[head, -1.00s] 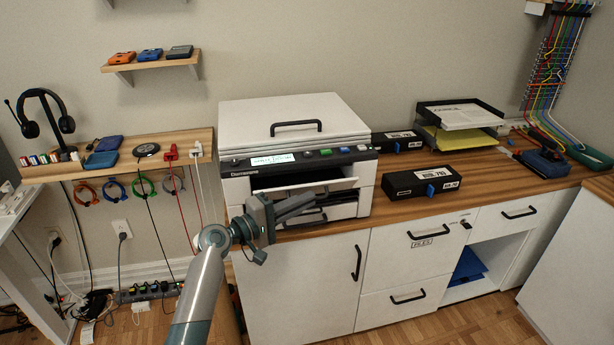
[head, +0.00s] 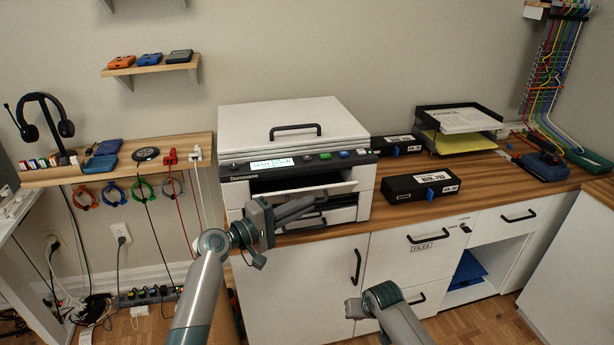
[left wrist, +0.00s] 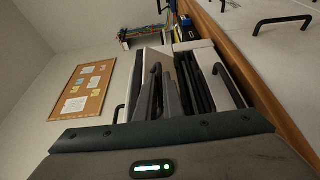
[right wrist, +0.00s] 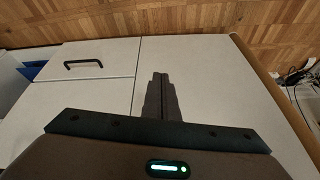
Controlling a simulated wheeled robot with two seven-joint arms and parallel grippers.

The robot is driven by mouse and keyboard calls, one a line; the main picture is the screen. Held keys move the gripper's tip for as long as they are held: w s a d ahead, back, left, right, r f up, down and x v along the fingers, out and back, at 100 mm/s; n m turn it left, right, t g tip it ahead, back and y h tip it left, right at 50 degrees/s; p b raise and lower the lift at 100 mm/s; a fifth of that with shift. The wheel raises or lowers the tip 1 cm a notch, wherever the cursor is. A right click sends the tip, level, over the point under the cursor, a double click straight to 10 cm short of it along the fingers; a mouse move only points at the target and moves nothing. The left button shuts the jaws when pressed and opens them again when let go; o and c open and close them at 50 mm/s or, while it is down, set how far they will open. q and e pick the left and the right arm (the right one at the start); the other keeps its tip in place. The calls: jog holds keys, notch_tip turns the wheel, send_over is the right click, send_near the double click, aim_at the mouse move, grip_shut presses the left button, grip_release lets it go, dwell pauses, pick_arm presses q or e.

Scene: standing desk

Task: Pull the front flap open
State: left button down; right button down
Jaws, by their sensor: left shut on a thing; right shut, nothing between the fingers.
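The white printer (head: 240,193) stands on the wooden desktop. Its front flap (head: 340,188) is a pale panel below the control strip, tilted, with a dark gap above it. My left gripper (head: 308,206) reaches in from the left at the printer's front and is shut on the flap's dark handle (left wrist: 155,80). The fingers cover much of the grip in the head view.
A black box (head: 420,186) stands right of the printer, with another (head: 397,144) behind it. A paper tray (head: 460,130) is farther right. White cabinet doors and drawers (head: 300,285) lie below. A wall shelf (head: 120,170) is at left.

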jog(key=w+r+h, duration=0.1)
jog(key=w+r, duration=0.4)
jog(key=r, duration=0.9)
jog(key=w+r+m+t+h, duration=0.1)
jog(key=w+r, duration=0.4)
jog(key=r, duration=0.8)
jog(key=w+r+h, duration=0.1)
jog(key=w+r, duration=0.4)
jog(key=r, duration=0.9)
jog(key=s+a+r+n+y, duration=0.1)
jog(key=s+a+r, duration=0.3)
jog(key=a, duration=0.3)
jog(key=s+a+r+n+g+y, duration=0.1)
jog(key=s+a+r, duration=0.3)
jog(key=a, duration=0.4)
jog(key=shift+r+n+g+y, duration=0.35)
jog(key=shift+r+n, duration=0.25)
jog(key=shift+r, duration=0.2)
jog(key=shift+a, duration=0.1)
jog(key=shift+x, duration=5)
